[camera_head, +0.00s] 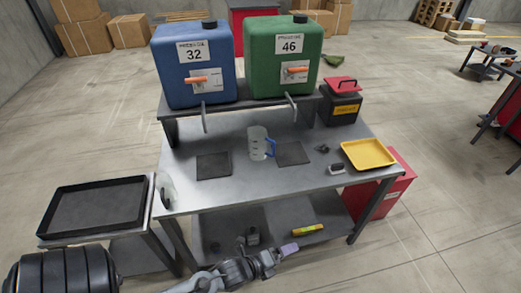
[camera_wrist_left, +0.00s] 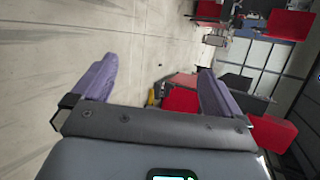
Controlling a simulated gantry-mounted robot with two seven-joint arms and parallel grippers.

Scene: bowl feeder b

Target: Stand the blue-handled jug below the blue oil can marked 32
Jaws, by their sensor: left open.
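The clear jug with a blue handle (camera_head: 257,142) stands upright on the grey workbench, between two dark square mats; its handle points right. The blue oil can marked 32 (camera_head: 179,78) sits on the raised shelf at the back left, with an orange-levered tap and a spout hanging down. The left dark mat (camera_head: 213,166) lies bare in front of it. My left gripper (camera_head: 289,249) is low at the bench's front, well short of the jug. In the left wrist view its two purple fingers (camera_wrist_left: 155,85) are spread with nothing between them.
A green can marked 46 (camera_head: 262,72) stands right of the blue one, with the right mat (camera_head: 291,153) in front. A pale clear container (camera_head: 166,190) is at the bench's left edge. A yellow tray (camera_head: 368,154) and small dark parts lie to the right.

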